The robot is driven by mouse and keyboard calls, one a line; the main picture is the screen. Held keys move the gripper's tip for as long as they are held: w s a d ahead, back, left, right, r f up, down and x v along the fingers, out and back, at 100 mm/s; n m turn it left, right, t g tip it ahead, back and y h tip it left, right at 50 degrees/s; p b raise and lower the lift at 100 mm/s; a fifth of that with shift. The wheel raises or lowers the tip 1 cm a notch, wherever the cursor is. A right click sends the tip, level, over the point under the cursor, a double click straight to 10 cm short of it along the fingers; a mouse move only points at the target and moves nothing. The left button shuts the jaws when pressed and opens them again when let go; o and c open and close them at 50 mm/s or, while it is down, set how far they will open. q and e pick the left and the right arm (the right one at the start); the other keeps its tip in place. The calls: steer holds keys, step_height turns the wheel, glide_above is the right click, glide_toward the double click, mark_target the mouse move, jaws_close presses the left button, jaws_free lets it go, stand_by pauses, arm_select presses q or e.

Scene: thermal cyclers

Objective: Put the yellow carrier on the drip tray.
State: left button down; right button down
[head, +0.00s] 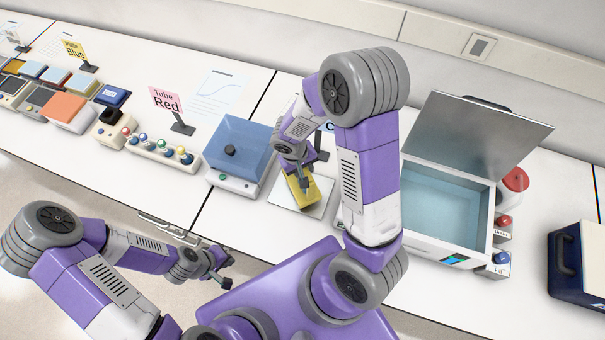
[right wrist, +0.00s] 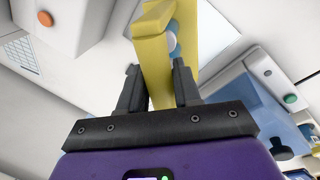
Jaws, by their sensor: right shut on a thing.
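The yellow carrier (head: 320,187) is over the pale, flat drip tray (head: 284,198) in the head view, right of the blue-lidded cycler. I cannot tell whether it touches the tray or hangs just above it. My right gripper (head: 304,185) is shut on the carrier. In the right wrist view the yellow carrier (right wrist: 152,60) sits between the two dark fingers (right wrist: 158,88), with a blue and white round part on its side. My left gripper (head: 224,272) is open and empty, low in front of the bench.
The blue-lidded cycler (head: 238,145) stands just left of the tray. An open water bath (head: 440,205) with a raised lid stands to the right, beyond my right arm. A rack of coloured tubes (head: 160,150) and a "Tube Red" sign (head: 166,100) are further left.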

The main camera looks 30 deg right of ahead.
step_height(320, 180, down, 3)
steer(key=shift+f+b, duration=0.15)
steer(key=shift+b, duration=0.15)
steer(key=shift+w+f, duration=0.1)
steer(key=shift+f, duration=0.15)
steer(key=c, duration=0.8)
jaws_free()
